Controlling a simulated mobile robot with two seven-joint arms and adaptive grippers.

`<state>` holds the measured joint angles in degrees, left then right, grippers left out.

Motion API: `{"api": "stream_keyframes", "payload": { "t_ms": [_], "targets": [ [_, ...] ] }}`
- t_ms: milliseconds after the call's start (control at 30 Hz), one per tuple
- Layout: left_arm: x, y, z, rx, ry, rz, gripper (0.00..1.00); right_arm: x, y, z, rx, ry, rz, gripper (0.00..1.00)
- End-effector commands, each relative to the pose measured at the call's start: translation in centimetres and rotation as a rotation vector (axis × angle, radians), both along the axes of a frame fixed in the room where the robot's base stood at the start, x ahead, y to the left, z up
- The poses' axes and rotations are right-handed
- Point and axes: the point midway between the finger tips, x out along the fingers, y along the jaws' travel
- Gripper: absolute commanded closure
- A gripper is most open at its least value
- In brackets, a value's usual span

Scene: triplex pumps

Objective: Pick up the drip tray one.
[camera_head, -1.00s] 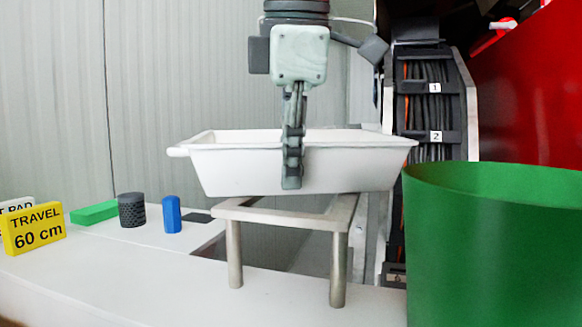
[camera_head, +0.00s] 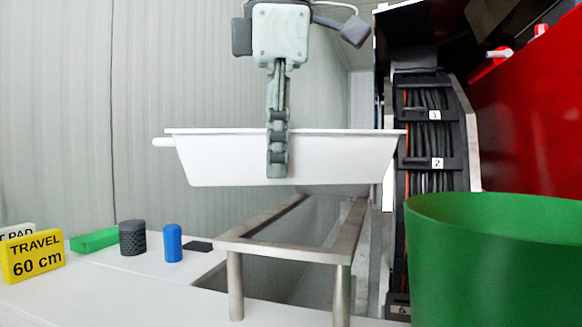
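The white drip tray (camera_head: 225,160) hangs in the air above a metal stand (camera_head: 290,248), apart from it and about level. My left gripper (camera_head: 278,155) comes down from above, with one finger against the near wall of the tray. Its other finger is hidden behind that wall, so the gripper appears shut on the tray's near rim. My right gripper is not in view.
A large green bin (camera_head: 490,260) stands at the right front. A yellow "TRAVEL 60 cm" sign (camera_head: 33,257), a green block (camera_head: 95,240), a dark knurled cylinder (camera_head: 132,238) and a blue piece (camera_head: 172,243) stand on the white surface at left. A cable chain (camera_head: 430,150) rises behind.

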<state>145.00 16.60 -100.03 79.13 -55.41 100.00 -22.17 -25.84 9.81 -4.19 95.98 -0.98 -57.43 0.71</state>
Motion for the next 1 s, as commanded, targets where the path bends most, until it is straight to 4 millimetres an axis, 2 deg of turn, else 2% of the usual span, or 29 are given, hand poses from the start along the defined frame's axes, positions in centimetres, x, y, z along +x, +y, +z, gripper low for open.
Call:
{"api": "stream_keyframes", "payload": {
  "t_ms": [267, 600, 1000],
  "targets": [
    [-0.7, 3.1, 2.0, -0.005, -0.004, 0.000, 1.00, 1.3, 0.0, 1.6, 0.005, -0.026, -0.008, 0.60],
    [-1.5, 6.5, 4.1, -0.004, -0.002, 0.001, 1.00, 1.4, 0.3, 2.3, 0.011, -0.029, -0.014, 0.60],
    [-2.1, 8.8, 5.6, -0.002, -0.003, -0.001, 1.00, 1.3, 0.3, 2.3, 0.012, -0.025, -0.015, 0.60]
  ]
}}
